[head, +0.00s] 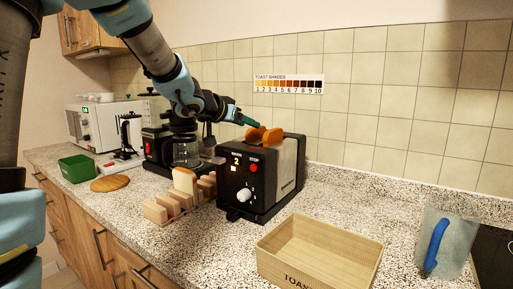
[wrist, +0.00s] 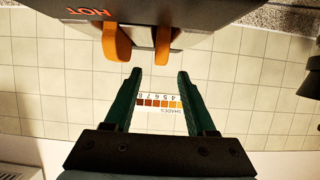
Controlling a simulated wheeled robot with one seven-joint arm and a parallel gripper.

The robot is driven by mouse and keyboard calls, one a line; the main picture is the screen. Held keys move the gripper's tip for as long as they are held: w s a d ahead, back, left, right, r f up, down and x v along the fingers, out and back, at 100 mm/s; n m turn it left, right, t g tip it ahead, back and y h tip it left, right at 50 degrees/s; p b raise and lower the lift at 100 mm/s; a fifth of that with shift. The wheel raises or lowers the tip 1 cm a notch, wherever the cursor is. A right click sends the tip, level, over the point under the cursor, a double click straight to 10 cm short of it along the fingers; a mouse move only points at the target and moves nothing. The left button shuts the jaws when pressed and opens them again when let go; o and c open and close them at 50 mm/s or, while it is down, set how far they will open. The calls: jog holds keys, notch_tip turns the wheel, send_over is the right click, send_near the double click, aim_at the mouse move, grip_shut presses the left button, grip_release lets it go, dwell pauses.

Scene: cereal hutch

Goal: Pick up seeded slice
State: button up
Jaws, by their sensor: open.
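Two orange-brown slices stick up out of the black toaster (head: 262,190): one at the left (head: 254,133) and one at the right (head: 272,136). In the wrist view they show as a wider slice (wrist: 116,43) and a narrower one (wrist: 162,45) at the toaster's edge. A paler bread slice (head: 185,181) stands in the wooden rack (head: 168,208). I cannot make out seeds on any slice. My gripper (wrist: 159,74) is open and empty. In the head view its green fingers (head: 247,121) are just above and behind the toasted slices, hiding little of them.
A coffee maker (head: 158,148) stands close behind the toaster's left. A green bin (head: 77,170) and a round board (head: 110,184) are at left.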

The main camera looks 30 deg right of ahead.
jog(key=shift+x, duration=3)
jog(key=shift+f, duration=0.1)
jog(key=shift+c, duration=0.3)
jog(key=shift+s, duration=0.1)
grip_shut()
